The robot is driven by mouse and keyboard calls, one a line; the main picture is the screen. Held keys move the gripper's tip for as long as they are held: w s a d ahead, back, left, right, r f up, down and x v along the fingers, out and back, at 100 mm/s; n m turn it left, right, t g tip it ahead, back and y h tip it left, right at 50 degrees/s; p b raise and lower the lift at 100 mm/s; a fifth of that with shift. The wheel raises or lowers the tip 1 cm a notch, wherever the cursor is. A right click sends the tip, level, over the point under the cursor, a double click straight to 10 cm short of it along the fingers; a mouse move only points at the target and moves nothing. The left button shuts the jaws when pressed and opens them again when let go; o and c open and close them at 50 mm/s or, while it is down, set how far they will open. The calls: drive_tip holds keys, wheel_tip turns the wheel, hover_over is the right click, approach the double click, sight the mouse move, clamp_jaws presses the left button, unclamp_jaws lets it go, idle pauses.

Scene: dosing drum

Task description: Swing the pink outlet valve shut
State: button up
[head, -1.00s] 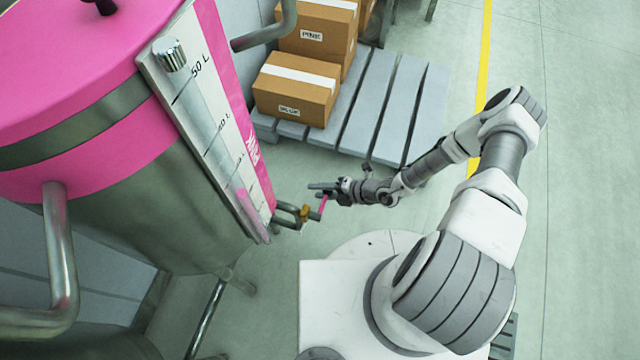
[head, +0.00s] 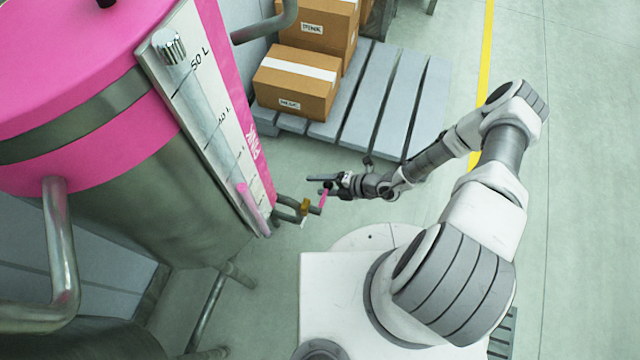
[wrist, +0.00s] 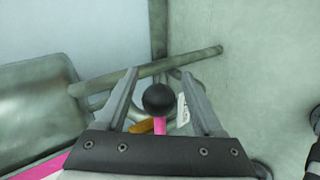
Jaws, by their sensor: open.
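The pink outlet valve lever (head: 323,197) sits on the outlet pipe low on the drum (head: 160,190), beside a brass-coloured valve body (head: 305,206). In the wrist view the pink lever (wrist: 159,125) ends in a black ball knob (wrist: 159,98). My gripper (head: 320,183) is at the lever's top. In the wrist view my gripper (wrist: 158,85) is open, one finger on each side of the knob, with a gap showing to the left and little or none to the right. Contact cannot be told. The valve body is partly hidden behind the knob and lever.
The level gauge board (head: 215,120) runs down the drum's side close to the valve. A bent metal handle (head: 62,250) sticks out at the left. A pallet (head: 385,110) with cardboard boxes (head: 297,82) stands behind. Open floor lies to the right.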

drive_tip(key=p+v, duration=0.4)
drive_tip(key=v, duration=1.3)
drive_tip(key=shift+s+d, duration=0.1)
drive_tip(key=shift+s, duration=0.05)
drive_tip(key=w+d+r+n+g+h, duration=0.1)
drive_tip(key=w+r+n+g+h, duration=0.15)
drive_tip(key=r+n, duration=1)
drive_tip(key=w+r+n+g+h, duration=0.1)
drive_tip(key=w+r+n+h, duration=0.15)
drive_tip(key=r+n, duration=1)
drive_tip(key=s+a+r+n+t+h, duration=0.15)
drive_tip(key=s+r+n, duration=0.3)
drive_tip(key=r, duration=0.45)
drive_tip(key=s+r+n+t+h, duration=0.25)
drive_tip(key=r+n, duration=0.35)
drive_tip(key=r, duration=0.3)
drive_tip(key=s+r+n+t+h, duration=0.2)
drive_tip(key=s+r+n, duration=0.35)
drive_tip(key=r, duration=0.25)
wheel_tip(320, 180, up, 20)
drive_tip(key=p, duration=1.9)
drive_tip(key=shift+w, duration=0.15)
